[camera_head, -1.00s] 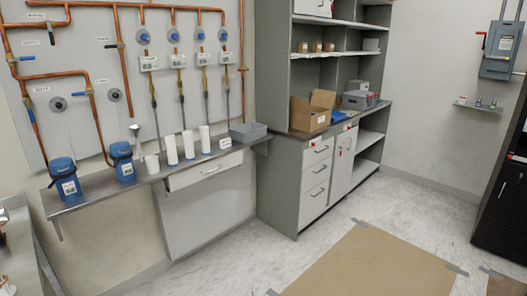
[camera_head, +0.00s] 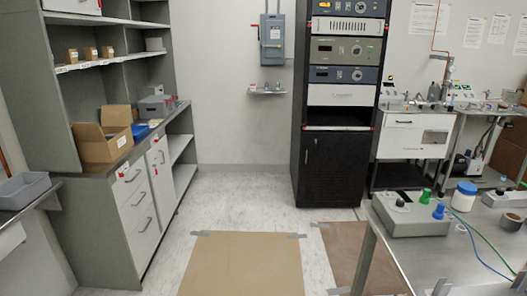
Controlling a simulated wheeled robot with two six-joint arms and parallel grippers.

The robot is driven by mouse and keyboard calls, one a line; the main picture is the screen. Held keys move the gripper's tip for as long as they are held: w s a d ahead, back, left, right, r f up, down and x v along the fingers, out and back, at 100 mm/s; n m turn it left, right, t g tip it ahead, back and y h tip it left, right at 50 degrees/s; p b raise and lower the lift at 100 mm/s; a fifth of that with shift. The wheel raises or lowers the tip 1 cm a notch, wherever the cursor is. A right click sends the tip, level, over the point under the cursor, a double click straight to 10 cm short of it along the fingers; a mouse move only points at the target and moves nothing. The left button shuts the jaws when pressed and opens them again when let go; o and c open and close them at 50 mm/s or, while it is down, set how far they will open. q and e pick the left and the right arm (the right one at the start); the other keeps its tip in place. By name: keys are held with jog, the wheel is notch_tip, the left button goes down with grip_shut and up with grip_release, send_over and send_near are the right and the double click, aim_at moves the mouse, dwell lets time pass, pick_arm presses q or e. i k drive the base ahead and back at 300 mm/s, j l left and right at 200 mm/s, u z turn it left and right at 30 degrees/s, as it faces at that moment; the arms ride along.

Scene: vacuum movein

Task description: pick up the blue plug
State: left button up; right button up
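A small blue plug-like piece (camera_head: 438,211) stands on top of a grey control box (camera_head: 408,220) on the metal bench at the right. A similar green piece (camera_head: 425,196) is just behind it, to the left. A thin blue cable runs across the bench near the box; I cannot tell whether it joins the blue piece.
A metal bench (camera_head: 425,260) fills the lower right, with a blue-lidded white jar (camera_head: 464,196) and a dark tape roll (camera_head: 511,223). A black rack (camera_head: 333,165) stands behind. Brown floor sheets (camera_head: 245,265) lie on open floor; a grey cabinet (camera_head: 120,215) stands left.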

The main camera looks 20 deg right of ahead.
aim_at(439, 212)
jog(key=i+z, duration=0.15)
jog(key=z, duration=0.3)
jog(key=i+j+z, duration=0.1)
jog(key=z, duration=0.4)
jog(key=i+j+z, duration=0.15)
jog(key=z, duration=0.3)
jog(key=i+j+z, duration=0.1)
jog(key=z, duration=0.4)
